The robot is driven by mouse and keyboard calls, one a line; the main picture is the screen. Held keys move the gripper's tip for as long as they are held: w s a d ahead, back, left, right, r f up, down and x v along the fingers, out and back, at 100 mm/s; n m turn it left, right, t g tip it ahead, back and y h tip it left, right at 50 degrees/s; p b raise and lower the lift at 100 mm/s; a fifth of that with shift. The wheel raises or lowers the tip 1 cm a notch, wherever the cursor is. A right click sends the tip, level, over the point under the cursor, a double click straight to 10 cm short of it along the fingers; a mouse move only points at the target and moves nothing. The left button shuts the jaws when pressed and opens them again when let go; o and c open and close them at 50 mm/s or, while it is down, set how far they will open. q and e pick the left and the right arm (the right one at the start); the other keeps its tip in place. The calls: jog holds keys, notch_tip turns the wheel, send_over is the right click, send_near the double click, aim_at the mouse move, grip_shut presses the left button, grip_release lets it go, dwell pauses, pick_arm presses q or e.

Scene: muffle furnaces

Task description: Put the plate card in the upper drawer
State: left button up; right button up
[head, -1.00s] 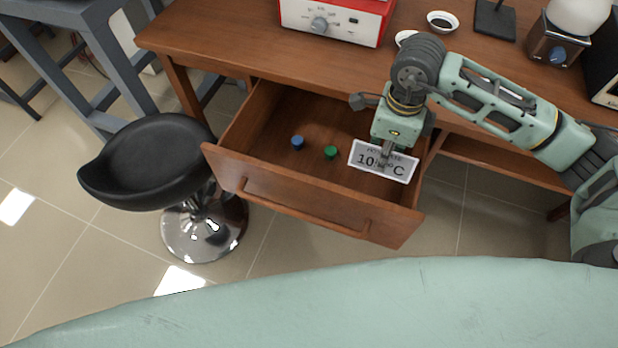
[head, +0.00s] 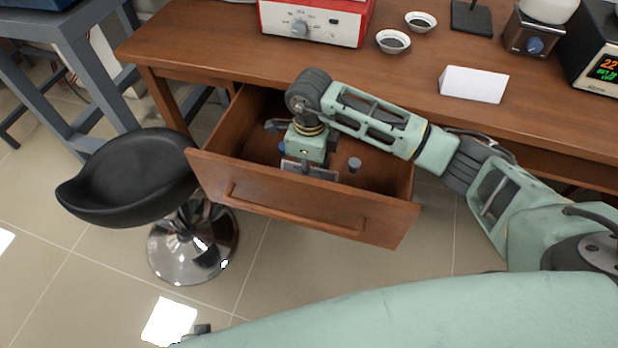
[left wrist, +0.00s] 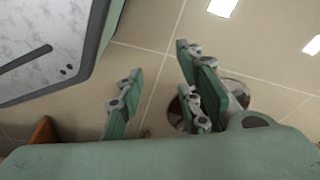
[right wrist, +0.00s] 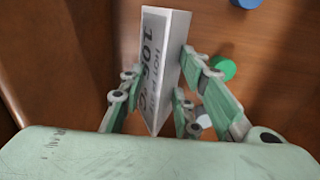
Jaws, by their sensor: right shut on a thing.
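The upper drawer (head: 300,205) under the wooden desk is pulled open. My right gripper (head: 303,163) is inside its opening, shut on the plate card (head: 318,173), a grey-white piece seen nearly edge-on in the head view. In the right wrist view the card (right wrist: 154,62) is a folded white piece with dark print, held between the fingers (right wrist: 155,95) over the drawer's wooden floor. I cannot tell whether it touches that floor. My left gripper (left wrist: 158,80) is open and empty above the floor tiles, with its fingers apart.
A blue cap (right wrist: 245,3), a green cap (right wrist: 222,68) and a grey cap (head: 355,165) are in the drawer. On the desk stand a red-white device (head: 312,22), two small dishes (head: 393,41) and a blank white card (head: 474,84). A black stool (head: 130,180) stands left of the drawer.

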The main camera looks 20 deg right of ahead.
notch_tip(320, 180, down, 4)
jog(key=shift+a+r, duration=0.1)
jog(key=shift+w, duration=0.1)
pick_arm(q)
jog(key=shift+w+r, duration=0.55)
jog(key=shift+r, duration=0.2)
jog(key=shift+f, duration=0.1)
pick_arm(e)
jog(key=shift+f, duration=0.2)
pick_arm(q)
jog(key=shift+b, duration=0.3)
pick_arm(e)
jog(key=shift+f, duration=0.1)
jog(key=o, duration=0.9)
jog(key=shift+c, duration=0.2)
pick_arm(q)
jog(key=shift+s+r, duration=0.1)
jog(key=shift+r, duration=0.2)
